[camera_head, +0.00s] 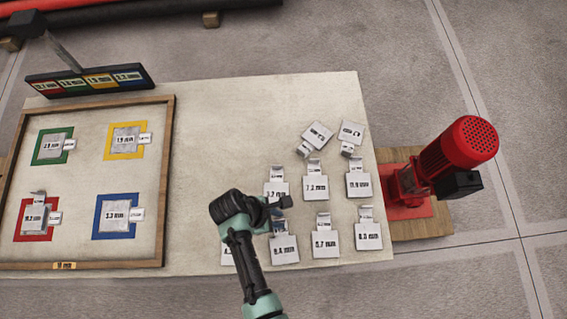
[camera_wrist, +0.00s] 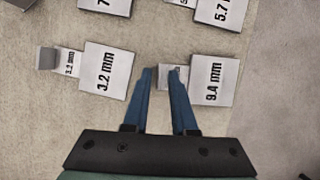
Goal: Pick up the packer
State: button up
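The packers are grey plates with printed mm sizes and small tabs, set out on the right part of the table. In the wrist view the 9.4 mm packer (camera_wrist: 214,80) is just right of my gripper (camera_wrist: 162,72), and the 3.2 mm packer (camera_wrist: 106,70) is to its left. My gripper is open, with two blue fingers apart. The right fingertip overlaps the tab of the 9.4 mm packer in the picture; I cannot tell whether they touch. In the head view my gripper (camera_head: 284,204) is over the packers and partly hides some. Which packer the task means is not shown.
A wooden-framed tray (camera_head: 168,190) at left has green, yellow, red and blue squares with plates. A coloured label stand (camera_head: 90,80) is behind it. A red pump (camera_head: 455,150) stands beyond the table's right edge. The table (camera_head: 220,120) is clear between tray and packers.

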grip_shut()
dwell(1.1)
